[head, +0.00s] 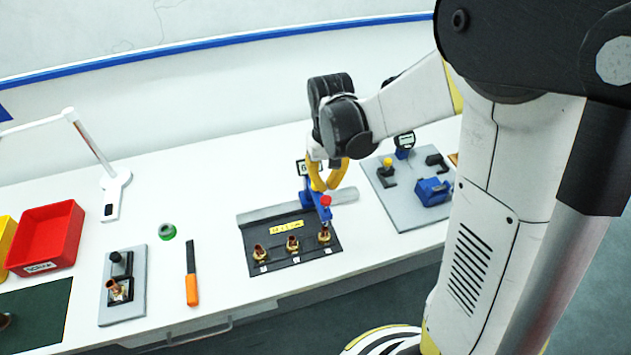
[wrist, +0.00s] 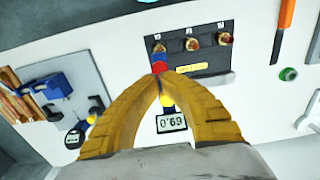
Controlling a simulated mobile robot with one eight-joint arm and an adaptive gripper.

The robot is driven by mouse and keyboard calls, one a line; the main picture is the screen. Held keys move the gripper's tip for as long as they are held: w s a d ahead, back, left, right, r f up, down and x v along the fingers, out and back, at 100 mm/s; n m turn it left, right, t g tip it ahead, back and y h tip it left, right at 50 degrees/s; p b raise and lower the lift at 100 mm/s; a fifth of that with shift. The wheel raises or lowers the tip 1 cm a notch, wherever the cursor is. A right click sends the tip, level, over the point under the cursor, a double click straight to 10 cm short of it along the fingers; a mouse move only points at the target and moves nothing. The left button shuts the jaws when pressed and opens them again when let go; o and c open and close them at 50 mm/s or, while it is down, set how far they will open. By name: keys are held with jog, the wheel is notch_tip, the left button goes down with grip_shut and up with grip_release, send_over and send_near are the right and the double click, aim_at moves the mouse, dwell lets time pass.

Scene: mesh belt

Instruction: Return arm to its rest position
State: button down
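My gripper (head: 322,185) has yellow fingers and hangs over the middle of the white bench. In the wrist view its fingertips (wrist: 159,80) come together, with no held object visible between them. A blue gauge device (head: 309,199) with a red knob (head: 325,200) stands just below the fingertips. I cannot tell whether the fingertips touch the device. My arm reaches out from the right of the head view.
A dark plate (head: 271,263) with three brass fittings lies below my gripper. A grey board (head: 411,218) with a blue block and dial gauge is to the right. An orange-handled tool (head: 192,285), a red bin (head: 46,238) and a white lamp (head: 116,186) are to the left.

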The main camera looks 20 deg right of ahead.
jog(key=shift+s+f+b, duration=0.25)
jog(key=shift+s+b, duration=0.05)
jog(key=shift+b, duration=0.9)
jog(key=s+f+t+b, duration=0.7)
jog(key=s+b, duration=0.5)
jog(key=b, duration=0.8)
jog(key=shift+f, duration=0.5)
